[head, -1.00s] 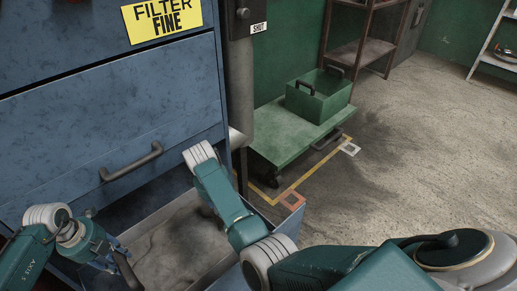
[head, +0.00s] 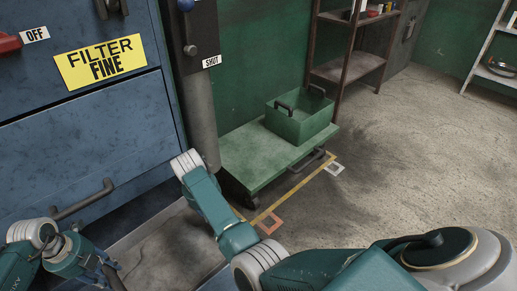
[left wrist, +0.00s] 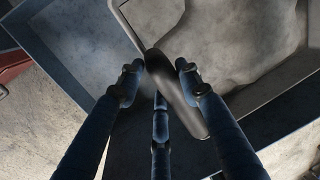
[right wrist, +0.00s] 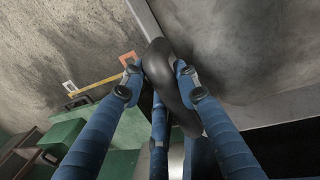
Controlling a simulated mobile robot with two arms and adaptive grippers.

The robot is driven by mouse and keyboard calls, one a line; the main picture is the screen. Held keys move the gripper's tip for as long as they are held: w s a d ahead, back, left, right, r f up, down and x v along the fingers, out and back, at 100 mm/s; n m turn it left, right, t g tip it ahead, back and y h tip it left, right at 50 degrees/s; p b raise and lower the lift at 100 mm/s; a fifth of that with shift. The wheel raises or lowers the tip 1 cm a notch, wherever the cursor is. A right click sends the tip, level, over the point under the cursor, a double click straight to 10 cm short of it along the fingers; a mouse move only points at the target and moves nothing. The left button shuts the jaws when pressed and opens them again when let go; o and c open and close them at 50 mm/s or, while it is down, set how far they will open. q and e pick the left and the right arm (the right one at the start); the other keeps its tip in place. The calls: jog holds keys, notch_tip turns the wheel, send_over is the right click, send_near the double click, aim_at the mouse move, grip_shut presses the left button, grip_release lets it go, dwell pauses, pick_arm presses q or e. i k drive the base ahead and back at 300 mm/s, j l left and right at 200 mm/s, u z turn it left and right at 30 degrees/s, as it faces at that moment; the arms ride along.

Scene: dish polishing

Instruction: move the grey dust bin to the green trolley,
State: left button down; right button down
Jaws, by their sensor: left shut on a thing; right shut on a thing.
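The grey dust bin (head: 145,223) lies low at the left in the head view, in front of the blue cabinet, with grey dust inside. My left gripper (left wrist: 158,72) is shut on one dark handle (left wrist: 185,98) of the bin. In the head view the left fingers reach its near left side, partly cut off. My right gripper (right wrist: 156,75) is shut on another dark handle (right wrist: 165,85); in the head view my own arm hides that grip. The green trolley (head: 245,157) stands beyond and to the right of the bin, carrying a green handled box.
The green box (head: 300,122) covers the trolley's far part; its near part is bare. A pipe (head: 200,120) stands between cabinet and trolley. A brown shelf (head: 345,70) is behind. Concrete floor (head: 400,160) at the right is clear.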

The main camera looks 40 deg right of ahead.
aim_at(250, 155)
jog(key=l+u, duration=0.5)
jog(key=l, duration=2.6)
jog(key=i+l+u, duration=0.15)
jog(key=l, duration=0.45)
jog(key=l+u, duration=0.1)
jog(key=l, duration=0.5)
jog(key=i+l, duration=0.7)
